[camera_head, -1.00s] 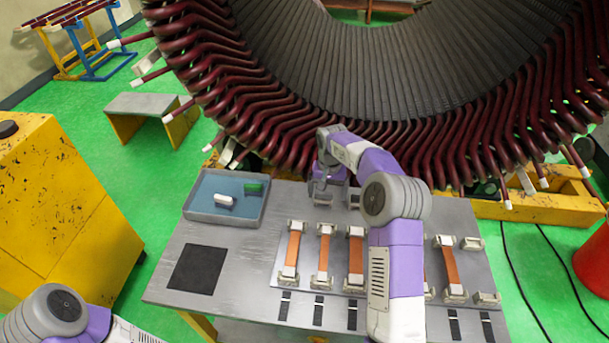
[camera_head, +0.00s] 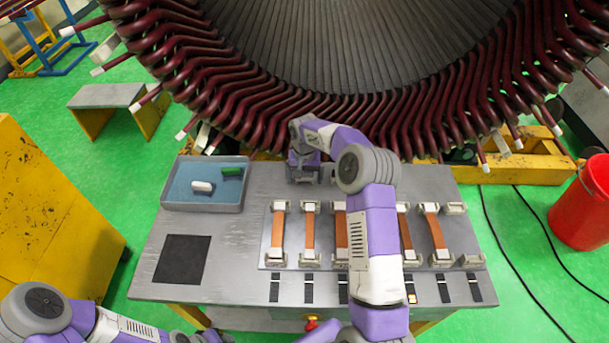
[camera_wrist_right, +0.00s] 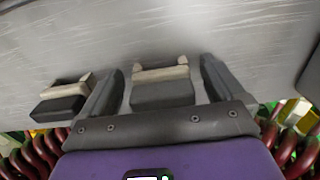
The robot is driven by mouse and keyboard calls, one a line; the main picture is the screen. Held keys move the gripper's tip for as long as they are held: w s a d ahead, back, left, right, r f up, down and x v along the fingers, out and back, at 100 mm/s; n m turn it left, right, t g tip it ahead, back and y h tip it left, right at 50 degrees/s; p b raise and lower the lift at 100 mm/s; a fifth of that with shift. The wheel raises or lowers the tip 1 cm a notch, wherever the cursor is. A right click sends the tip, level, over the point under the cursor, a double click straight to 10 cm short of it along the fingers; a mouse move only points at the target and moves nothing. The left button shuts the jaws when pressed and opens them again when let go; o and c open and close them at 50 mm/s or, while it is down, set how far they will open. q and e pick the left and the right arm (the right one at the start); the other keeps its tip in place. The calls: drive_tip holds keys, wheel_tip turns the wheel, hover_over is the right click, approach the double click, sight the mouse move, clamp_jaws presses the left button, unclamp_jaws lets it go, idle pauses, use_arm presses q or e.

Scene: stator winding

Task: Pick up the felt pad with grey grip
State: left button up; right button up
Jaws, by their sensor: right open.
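My right gripper (camera_head: 304,178) is at the back edge of the grey table, pointing down. In the right wrist view its two fingers (camera_wrist_right: 162,68) are open, one on each side of a small pad with a dark grey block and a pale strip (camera_wrist_right: 162,92). The fingers look apart from it, and nothing is held. A second, similar dark grey and pale piece (camera_wrist_right: 63,103) lies to the left in that view, outside the fingers. In the head view my gripper largely hides these pieces. My left arm shows at the lower left, its gripper out of view.
Several orange strips in pale clamps (camera_head: 278,232) fill the right half. A black square (camera_head: 182,259) lies front left. The stator (camera_head: 240,110) rises close behind.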

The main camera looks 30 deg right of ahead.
drive_tip(key=c, duration=1.1)
drive_tip(key=shift+r, duration=0.15)
wheel_tip(320, 180, up, 10)
drive_tip(key=shift+f+p, duration=0.1)
drive_tip(key=shift+p, duration=0.45)
